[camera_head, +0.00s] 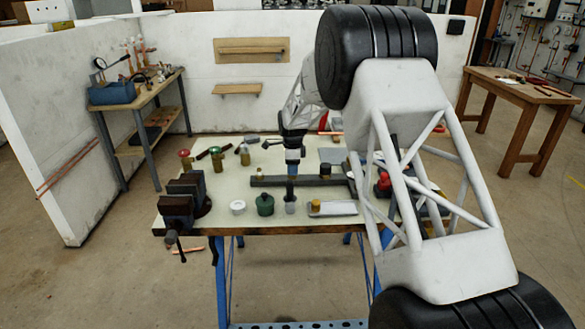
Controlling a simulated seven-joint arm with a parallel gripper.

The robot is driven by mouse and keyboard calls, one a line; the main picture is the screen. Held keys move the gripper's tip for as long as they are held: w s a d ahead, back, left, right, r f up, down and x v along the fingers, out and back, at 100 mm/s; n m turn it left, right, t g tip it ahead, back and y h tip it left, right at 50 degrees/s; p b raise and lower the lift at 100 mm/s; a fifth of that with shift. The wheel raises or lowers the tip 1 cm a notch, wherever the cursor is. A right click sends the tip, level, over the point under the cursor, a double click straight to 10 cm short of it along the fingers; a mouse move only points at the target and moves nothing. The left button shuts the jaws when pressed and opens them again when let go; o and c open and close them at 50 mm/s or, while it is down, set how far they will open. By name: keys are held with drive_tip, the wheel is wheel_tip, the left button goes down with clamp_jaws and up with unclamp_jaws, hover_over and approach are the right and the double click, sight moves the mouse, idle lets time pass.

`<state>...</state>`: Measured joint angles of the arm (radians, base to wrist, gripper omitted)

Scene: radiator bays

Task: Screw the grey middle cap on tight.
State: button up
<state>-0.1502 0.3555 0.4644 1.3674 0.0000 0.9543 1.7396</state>
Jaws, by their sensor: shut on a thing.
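A long dark bar (330,181) lies across the workbench, with small upright fittings near its left part (259,173) and its right part (325,170). My gripper (291,172) points down over the bar between these two fittings. It is shut on what appears to be the grey middle cap, which the fingers mostly hide. A brownish spot shows just below the fingertips. I cannot tell the thread or how far down the cap sits.
A white round piece (237,207), a green pot (265,205), a grey cylinder (290,205) and a shallow tray (333,208) stand along the front. A dark vice (185,200) is at left. Several small items stand behind. My arm covers the bench's right side.

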drive_tip(key=shift+m, duration=1.6)
drive_tip(key=o, duration=0.9)
